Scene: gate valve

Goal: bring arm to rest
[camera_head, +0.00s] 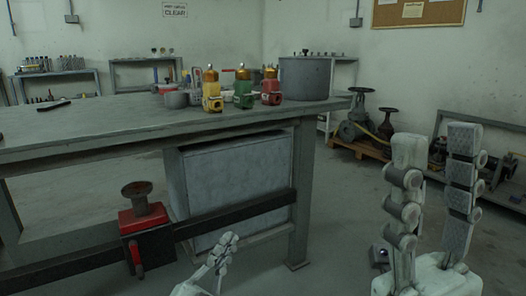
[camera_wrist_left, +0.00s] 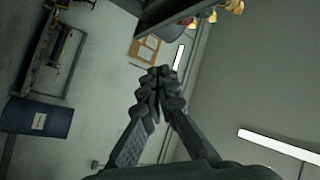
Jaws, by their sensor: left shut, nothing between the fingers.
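My left gripper (camera_head: 228,243) shows low in the middle of the head view, pointing up in front of the workbench's lower rail. In the left wrist view its two fingers (camera_wrist_left: 158,76) meet at the tips with nothing between them. My right gripper (camera_head: 436,145) stands at the right of the head view. Its two fingers point up, stand apart and hold nothing. Neither gripper visibly touches anything.
The workbench (camera_head: 75,120) fills the left and middle. A red-and-black fixture with a round top (camera_head: 140,215) sits on its front rail. Yellow (camera_head: 211,95), green (camera_head: 243,93) and red (camera_head: 271,92) valves and a grey pot (camera_head: 306,78) stand on top.

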